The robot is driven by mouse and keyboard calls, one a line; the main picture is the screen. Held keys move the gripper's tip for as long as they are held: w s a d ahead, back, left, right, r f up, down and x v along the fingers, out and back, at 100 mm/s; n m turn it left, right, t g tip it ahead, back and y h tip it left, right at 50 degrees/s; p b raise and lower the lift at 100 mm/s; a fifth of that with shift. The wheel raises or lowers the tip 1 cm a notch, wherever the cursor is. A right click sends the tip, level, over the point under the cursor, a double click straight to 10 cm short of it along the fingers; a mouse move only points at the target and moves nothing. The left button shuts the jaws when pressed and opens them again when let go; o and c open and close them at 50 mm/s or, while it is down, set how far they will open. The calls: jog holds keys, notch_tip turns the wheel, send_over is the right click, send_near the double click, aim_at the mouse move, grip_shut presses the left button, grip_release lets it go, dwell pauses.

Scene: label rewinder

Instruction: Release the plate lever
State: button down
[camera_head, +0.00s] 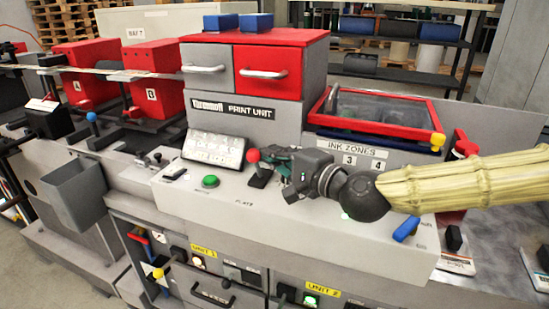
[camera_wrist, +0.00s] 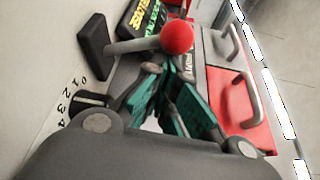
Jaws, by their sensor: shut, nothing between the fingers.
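The plate lever, with a red ball knob (camera_head: 253,156) and a black base, stands on the light grey console by the printed word PLATE. My gripper (camera_head: 272,160) comes in from the right, just beside the lever. Its teal fingers are closed together and hold nothing. In the wrist view the red knob (camera_wrist: 177,37) sits just beyond the fingertips (camera_wrist: 160,72), with its grey rod running left to a black base. I cannot tell whether the fingers touch the knob or rod.
A green button (camera_head: 210,181) and a tilted white panel (camera_head: 213,150) lie left of the lever. Grey and red drawers (camera_head: 262,62) rise behind. A red-framed ink tray (camera_head: 380,110) stands at back right. A blue handle (camera_head: 406,229) sits at the console's right front.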

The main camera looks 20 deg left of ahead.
jog(key=shift+d, duration=0.1)
dwell(0.4)
jog(key=v, duration=1)
jog(key=shift+r, duration=0.15)
